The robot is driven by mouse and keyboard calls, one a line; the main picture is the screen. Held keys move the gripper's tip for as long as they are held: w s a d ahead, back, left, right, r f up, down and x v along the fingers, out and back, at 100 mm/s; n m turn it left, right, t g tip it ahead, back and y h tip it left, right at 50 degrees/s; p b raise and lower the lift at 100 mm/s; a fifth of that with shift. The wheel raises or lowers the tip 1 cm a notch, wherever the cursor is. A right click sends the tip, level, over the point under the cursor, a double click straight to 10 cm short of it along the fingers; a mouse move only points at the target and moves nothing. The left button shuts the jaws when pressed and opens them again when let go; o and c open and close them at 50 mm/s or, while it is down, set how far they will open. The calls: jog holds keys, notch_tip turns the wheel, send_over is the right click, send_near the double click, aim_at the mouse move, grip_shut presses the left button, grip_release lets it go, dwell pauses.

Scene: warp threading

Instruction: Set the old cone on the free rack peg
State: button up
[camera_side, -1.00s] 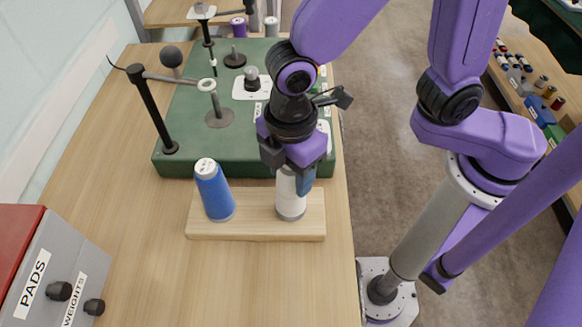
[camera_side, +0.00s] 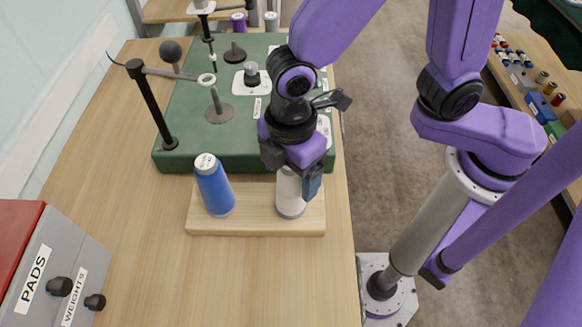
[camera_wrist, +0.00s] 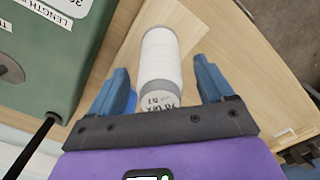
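A white cone (camera_side: 290,194) stands upright at the right end of the wooden rack board (camera_side: 255,226). A blue cone (camera_side: 215,186) stands at its left end. Any pegs under the cones are hidden. My gripper (camera_side: 296,178) is around the upper part of the white cone. The wrist view shows the white cone (camera_wrist: 161,55) between the two blue fingers of my gripper (camera_wrist: 160,76), with a gap on each side. The gripper is open. A printed label shows on the cone's near end, too small to read surely.
A green machine base (camera_side: 240,165) with posts and guides stands just behind the rack. A grey box (camera_side: 55,275) marked PADS and WEIGHTS is at the lower left. The table (camera_side: 220,285) in front of the rack is clear.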

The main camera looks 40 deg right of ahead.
jog(key=shift+r, duration=0.15)
notch_tip(320, 180, up, 17)
jog(key=s+d+f+m, duration=0.2)
jog(key=d+f, duration=0.3)
jog(key=d, duration=0.6)
jog(key=s+d+f+m, duration=0.3)
jog(key=s+d+f, duration=0.2)
jog(key=d, duration=0.7)
jog(key=shift+s+d+f, duration=0.15)
jog(key=shift+s+f, duration=0.05)
